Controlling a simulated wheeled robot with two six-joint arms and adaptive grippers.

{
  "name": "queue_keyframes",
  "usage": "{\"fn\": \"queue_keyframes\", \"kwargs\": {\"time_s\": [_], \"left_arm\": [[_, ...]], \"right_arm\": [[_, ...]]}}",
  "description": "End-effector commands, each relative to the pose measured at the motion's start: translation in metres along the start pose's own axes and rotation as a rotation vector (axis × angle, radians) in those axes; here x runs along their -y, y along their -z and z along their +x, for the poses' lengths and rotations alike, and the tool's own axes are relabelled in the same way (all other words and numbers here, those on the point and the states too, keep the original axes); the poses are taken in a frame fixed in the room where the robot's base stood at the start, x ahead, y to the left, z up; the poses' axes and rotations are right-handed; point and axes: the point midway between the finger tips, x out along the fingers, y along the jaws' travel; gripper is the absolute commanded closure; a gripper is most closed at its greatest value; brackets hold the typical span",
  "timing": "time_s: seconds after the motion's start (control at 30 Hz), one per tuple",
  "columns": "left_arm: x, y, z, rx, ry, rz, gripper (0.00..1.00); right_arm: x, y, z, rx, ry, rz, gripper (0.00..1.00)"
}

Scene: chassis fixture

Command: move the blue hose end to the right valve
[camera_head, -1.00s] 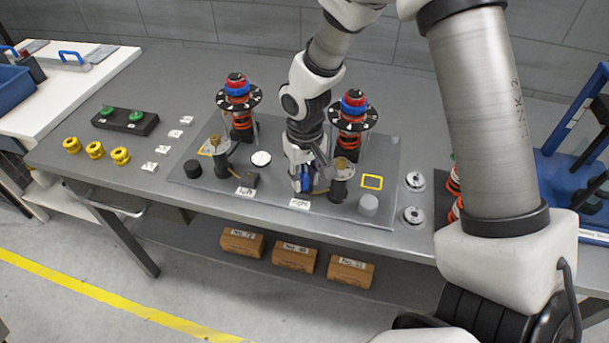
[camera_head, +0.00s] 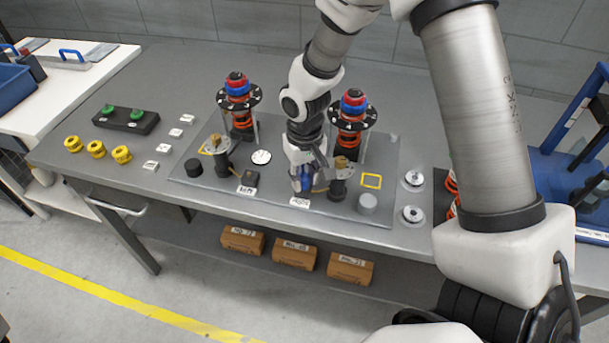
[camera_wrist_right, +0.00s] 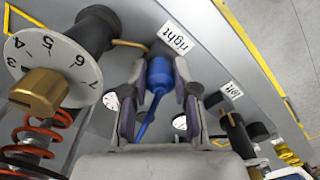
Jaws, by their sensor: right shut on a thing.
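My right gripper (camera_head: 305,180) is shut on the blue hose end (camera_wrist_right: 158,73), which sits between its fingertips in the right wrist view. A length of blue hose (camera_wrist_right: 144,128) trails back from it between the fingers. The right valve (camera_head: 342,182) is a black post with a brass top, just right of the gripper in the head view. In the wrist view the dark post (camera_wrist_right: 97,30) has a brass spout (camera_wrist_right: 130,43) pointing toward the "right" label (camera_wrist_right: 174,40). The hose end is close to the spout; contact cannot be told. The left valve (camera_head: 220,160) stands further left.
A dark block (camera_head: 250,178), a grey cylinder (camera_head: 368,203) and a yellow square outline (camera_head: 372,181) are on the grey plate. Yellow rings (camera_head: 95,149) lie left.

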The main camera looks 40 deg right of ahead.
Motion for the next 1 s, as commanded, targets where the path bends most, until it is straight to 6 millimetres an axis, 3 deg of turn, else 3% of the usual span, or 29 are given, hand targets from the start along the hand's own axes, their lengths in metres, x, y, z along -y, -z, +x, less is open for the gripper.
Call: {"fn": "queue_keyframes", "kwargs": {"time_s": [0.7, 0.73, 0.8, 1.0], "left_arm": [[0.0, 0.0, -0.002, 0.0, 0.0, 0.0, 0.6], [0.0, 0.0, -0.0022, 0.0, 0.0, 0.0, 0.6], [0.0, 0.0, -0.0023, 0.0, 0.0, 0.0, 0.6], [0.0, 0.0, -0.0023, 0.0, 0.0, 0.0, 0.6]], "right_arm": [[0.0, 0.0002, 0.0032, 0.0, 0.0, 0.0, 1.0], [0.0, 0.0003, 0.0029, 0.0, 0.0, 0.0, 0.65], [0.0, 0.0003, 0.0028, 0.0, 0.0, 0.0, 0.42], [0.0, 0.0003, 0.0027, 0.0, 0.0, 0.0, 0.42]]}}
